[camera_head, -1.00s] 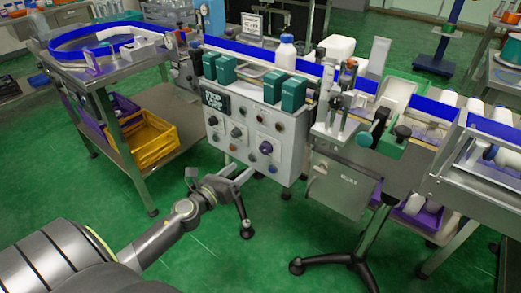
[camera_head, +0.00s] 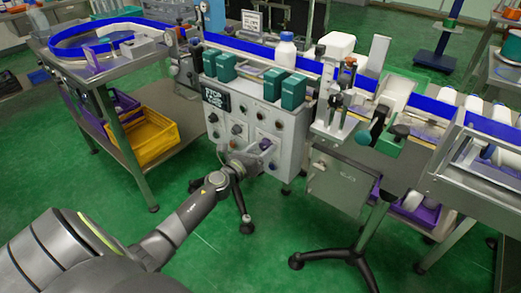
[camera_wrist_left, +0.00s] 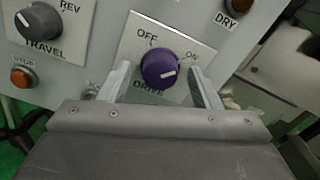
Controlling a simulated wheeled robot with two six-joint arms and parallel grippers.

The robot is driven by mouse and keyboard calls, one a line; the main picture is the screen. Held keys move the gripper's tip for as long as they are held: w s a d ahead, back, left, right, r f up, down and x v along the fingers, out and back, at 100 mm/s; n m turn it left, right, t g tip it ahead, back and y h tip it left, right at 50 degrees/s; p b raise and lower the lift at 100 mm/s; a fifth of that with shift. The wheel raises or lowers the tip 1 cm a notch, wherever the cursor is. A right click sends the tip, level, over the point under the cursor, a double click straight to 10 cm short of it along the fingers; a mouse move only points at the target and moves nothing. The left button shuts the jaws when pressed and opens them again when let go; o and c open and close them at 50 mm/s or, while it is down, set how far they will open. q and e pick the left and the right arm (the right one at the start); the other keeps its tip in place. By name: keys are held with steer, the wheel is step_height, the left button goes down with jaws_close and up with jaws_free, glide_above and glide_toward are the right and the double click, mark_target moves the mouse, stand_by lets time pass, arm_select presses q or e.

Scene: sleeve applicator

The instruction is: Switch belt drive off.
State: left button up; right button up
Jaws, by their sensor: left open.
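The grey control panel (camera_head: 240,122) stands in the middle of the head view. Its purple drive knob (camera_head: 265,144) shows just above my left gripper (camera_head: 260,153). In the left wrist view the purple knob (camera_wrist_left: 158,66) sits on a plate marked OFF at upper left, ON at upper right and DRIVE below. Its white mark lies on the right side of its face, towards the ON side. My left gripper (camera_wrist_left: 161,84) is open, with one finger on each side of the knob and gaps showing between. My right gripper is not in view.
A grey TRAVEL knob (camera_wrist_left: 39,21) and an orange STOP button (camera_wrist_left: 23,77) are left of the drive plate. A DRY button (camera_wrist_left: 251,18) is at upper right. Green boxes (camera_head: 293,91) and a white bottle (camera_head: 286,50) stand above the panel.

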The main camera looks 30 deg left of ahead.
arm_select(q)
steer(key=c, duration=1)
